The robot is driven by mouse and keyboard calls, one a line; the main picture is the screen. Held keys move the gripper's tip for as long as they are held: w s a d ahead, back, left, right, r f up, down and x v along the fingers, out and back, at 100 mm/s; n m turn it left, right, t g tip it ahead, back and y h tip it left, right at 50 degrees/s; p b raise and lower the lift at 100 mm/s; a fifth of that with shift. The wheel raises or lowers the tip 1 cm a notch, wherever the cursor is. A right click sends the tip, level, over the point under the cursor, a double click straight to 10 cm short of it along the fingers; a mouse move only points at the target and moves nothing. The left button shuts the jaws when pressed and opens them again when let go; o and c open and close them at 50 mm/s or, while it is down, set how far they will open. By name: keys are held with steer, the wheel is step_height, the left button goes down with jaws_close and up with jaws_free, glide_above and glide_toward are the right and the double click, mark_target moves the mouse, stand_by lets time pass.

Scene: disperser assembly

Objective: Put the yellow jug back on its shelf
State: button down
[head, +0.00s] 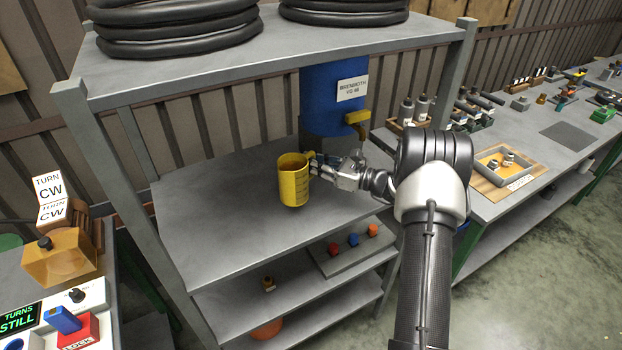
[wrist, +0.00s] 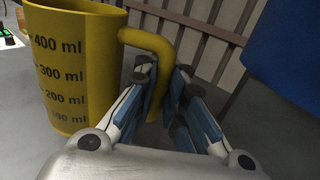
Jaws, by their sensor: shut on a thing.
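The yellow jug (head: 293,184) is upright at the middle shelf board (head: 220,225) of the grey rack. I cannot tell whether its base touches the board. My gripper (head: 318,166) is to the right of the jug and shut on its handle. In the wrist view the jug (wrist: 75,65) fills the left side, with dark millilitre marks on its wall. Its handle (wrist: 150,42) runs down between the blue-padded fingers of my gripper (wrist: 165,90). The lower part of the handle is hidden by the fingers.
A blue drum (head: 328,105) with a yellow tap (head: 357,119) stands behind the jug. Black hoses (head: 175,25) lie on the top shelf. A lower shelf holds a plate with coloured knobs (head: 353,240). The left part of the jug's board is clear. A workbench (head: 480,205) stands to the right.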

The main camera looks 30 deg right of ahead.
mark_target(311, 175)
steer(key=shift+f+b, duration=0.6)
steer(key=shift+f, duration=1.55)
steer(key=shift+f, duration=0.2)
steer(key=c, duration=1.7)
jaws_free()
steer(key=shift+o, duration=0.2)
steer(key=shift+r, duration=0.25)
steer(key=p+v, duration=0.2)
steer(key=v, duration=1)
steer(key=shift+f, duration=0.1)
